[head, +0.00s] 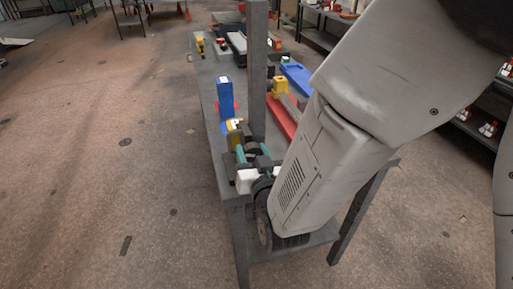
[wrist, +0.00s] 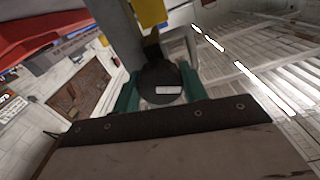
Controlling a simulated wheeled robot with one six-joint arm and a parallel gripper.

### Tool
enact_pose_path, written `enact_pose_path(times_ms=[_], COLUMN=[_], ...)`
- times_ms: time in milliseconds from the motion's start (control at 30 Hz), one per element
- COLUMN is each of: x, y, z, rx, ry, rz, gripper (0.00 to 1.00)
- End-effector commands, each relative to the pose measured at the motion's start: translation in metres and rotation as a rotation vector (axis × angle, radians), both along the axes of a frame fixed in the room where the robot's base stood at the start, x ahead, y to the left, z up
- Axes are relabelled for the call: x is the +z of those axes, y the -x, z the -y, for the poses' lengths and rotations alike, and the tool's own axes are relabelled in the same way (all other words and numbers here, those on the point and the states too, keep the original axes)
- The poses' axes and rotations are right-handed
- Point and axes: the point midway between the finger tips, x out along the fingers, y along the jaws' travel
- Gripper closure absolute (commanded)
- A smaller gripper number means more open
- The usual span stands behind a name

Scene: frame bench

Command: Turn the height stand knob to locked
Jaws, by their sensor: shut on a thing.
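The height stand knob (wrist: 158,78) is a dark round piece with a white mark on its face, in the middle of the wrist view. My gripper (wrist: 160,88) has its two teal fingers on either side of the knob and is shut on it. In the head view my gripper (head: 254,155) is at the near end of the bench, by the foot of a tall dark post (head: 258,75). The knob is small and mostly hidden there among the fingers. I cannot tell from the mark whether it stands at locked.
The narrow grey bench (head: 208,103) holds a blue upright block (head: 226,97), a yellow piece (head: 280,86), a red tray (head: 283,118) and a blue tray (head: 298,76). My arm covers the bench's right side. Open floor lies to the left.

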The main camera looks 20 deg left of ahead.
Motion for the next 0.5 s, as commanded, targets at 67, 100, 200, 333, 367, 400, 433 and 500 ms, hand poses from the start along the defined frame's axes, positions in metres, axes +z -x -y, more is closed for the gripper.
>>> enact_pose_path(times_ms=[67,100,200,333,367,400,433,500], x=[-0.0001,-0.0002,-0.0002,-0.0002,-0.0002,-0.0002,-0.0002,-0.0002], y=[-0.0005,-0.0006,-0.0006,-0.0007,-0.0007,-0.0008,-0.0008,-0.0007], z=[0.0008,0.0009,0.0010,0.0012,0.0012,0.0013,0.0013,0.0014], rx=[-0.003,-0.003,-0.003,-0.003,-0.003,-0.003,-0.003,-0.003], ry=[-0.049,-0.074,-0.130,-0.191,-0.202,-0.216,-0.225,-0.244], rz=[-0.031,-0.046,-0.080,-0.118,-0.124,-0.133,-0.138,-0.150], gripper=[0.80,0.80,0.80,0.80,0.80,0.80,0.80,0.80])
